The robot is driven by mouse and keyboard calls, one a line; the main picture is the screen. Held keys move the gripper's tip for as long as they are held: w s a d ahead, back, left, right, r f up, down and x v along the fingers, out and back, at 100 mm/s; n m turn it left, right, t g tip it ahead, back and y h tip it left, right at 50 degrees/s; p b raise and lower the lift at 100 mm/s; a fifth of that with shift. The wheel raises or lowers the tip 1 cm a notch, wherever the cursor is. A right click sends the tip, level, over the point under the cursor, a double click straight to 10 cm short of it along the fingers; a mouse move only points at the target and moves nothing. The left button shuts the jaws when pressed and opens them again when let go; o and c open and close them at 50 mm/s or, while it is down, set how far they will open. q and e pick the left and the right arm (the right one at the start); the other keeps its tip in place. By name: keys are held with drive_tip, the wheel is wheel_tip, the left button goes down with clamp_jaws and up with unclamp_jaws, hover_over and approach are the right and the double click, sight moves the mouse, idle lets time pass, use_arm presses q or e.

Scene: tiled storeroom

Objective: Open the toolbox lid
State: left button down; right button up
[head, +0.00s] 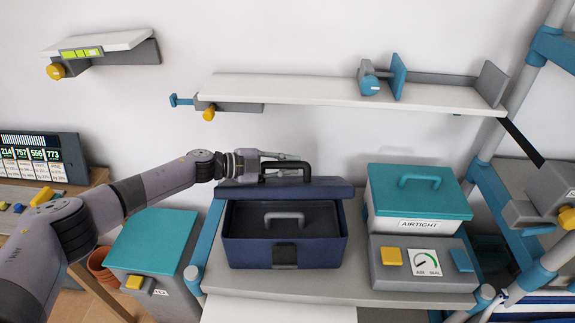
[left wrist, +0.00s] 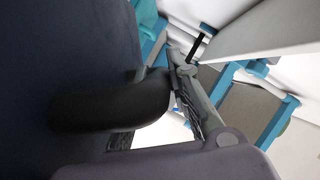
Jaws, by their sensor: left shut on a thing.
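The dark blue toolbox (head: 312,254) stands on the grey bench in the head view. Its lid (head: 230,190) is raised and tilted back at the rear, so the inside shows, with a grey inner handle (head: 284,216). My left gripper (head: 302,170) is shut on the black lid handle (head: 286,165) from the left. In the left wrist view the dark handle (left wrist: 100,106) passes between the fingers, close to the camera, and the dark lid (left wrist: 25,90) fills the left side. My right gripper is not in view.
A teal-lidded box marked AIRTIGHT (head: 418,192) sits on a grey gauge unit (head: 420,275) right of the toolbox. A white wall shelf (head: 330,89) hangs above. A teal-lidded bin (head: 152,243) stands at left. The bench front (head: 300,286) is clear.

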use_arm(q)
drive_tip(key=c, duration=1.5)
unclamp_jaws()
drive_tip(key=v, duration=1.2)
